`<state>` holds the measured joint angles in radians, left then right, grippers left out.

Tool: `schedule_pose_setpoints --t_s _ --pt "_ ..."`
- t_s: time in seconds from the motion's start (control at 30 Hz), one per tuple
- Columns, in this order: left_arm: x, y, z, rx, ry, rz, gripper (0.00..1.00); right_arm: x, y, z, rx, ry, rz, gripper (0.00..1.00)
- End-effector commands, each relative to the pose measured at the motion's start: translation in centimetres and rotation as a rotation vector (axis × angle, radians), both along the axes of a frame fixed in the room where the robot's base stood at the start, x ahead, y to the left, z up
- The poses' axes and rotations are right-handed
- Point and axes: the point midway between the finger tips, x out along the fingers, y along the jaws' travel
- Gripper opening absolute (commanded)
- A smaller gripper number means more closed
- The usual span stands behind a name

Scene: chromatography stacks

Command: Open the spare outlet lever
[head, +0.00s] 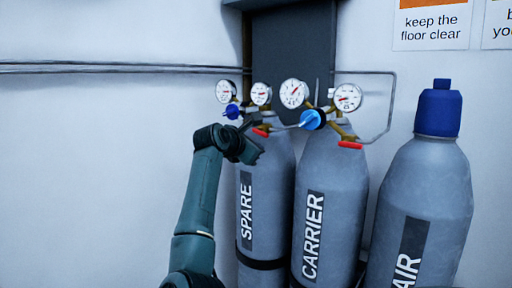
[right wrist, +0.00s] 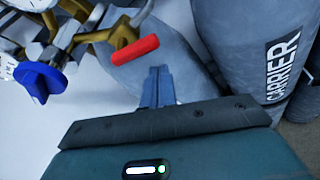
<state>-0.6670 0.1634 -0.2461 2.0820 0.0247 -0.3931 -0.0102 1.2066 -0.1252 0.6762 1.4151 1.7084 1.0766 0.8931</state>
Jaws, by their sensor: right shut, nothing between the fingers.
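The spare outlet lever (head: 261,132) has a red handle on a brass fitting above the grey SPARE cylinder (head: 270,185). In the right wrist view the red lever (right wrist: 135,49) lies tilted, just beyond and slightly left of the fingertips. My right gripper (head: 256,152) is just below the lever in the head view, its fingers hard to make out there. In the right wrist view the right gripper (right wrist: 158,72) has its fingers together with nothing between them, apart from the lever. My left gripper is not in view.
A dark blue regulator knob (head: 232,111) and gauges (head: 261,94) sit beside the spare lever. The CARRIER cylinder (head: 325,190) stands close on the right, with its own red lever (head: 350,145) and blue knob (head: 313,119). The AIR cylinder (head: 430,190) is farther right. Left is bare wall.

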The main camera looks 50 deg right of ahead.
Motion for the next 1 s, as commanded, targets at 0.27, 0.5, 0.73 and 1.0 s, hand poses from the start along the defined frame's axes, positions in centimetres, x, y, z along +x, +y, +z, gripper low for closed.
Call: schedule_pose_setpoints --t_s 0.27,0.5,0.73,1.0 --pt "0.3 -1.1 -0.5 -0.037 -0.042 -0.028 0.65 -0.6 4.9 -0.3 0.000 -0.003 0.003 0.00" --pt "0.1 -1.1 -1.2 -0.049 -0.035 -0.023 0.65 -1.2 8.5 1.1 0.000 0.000 0.001 0.00" --pt "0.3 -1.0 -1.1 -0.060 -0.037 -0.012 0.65 -1.4 9.6 1.6 0.001 0.000 0.000 0.00" --pt "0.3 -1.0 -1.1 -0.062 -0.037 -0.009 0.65 -1.4 9.6 1.6 0.000 0.001 -0.001 0.00"
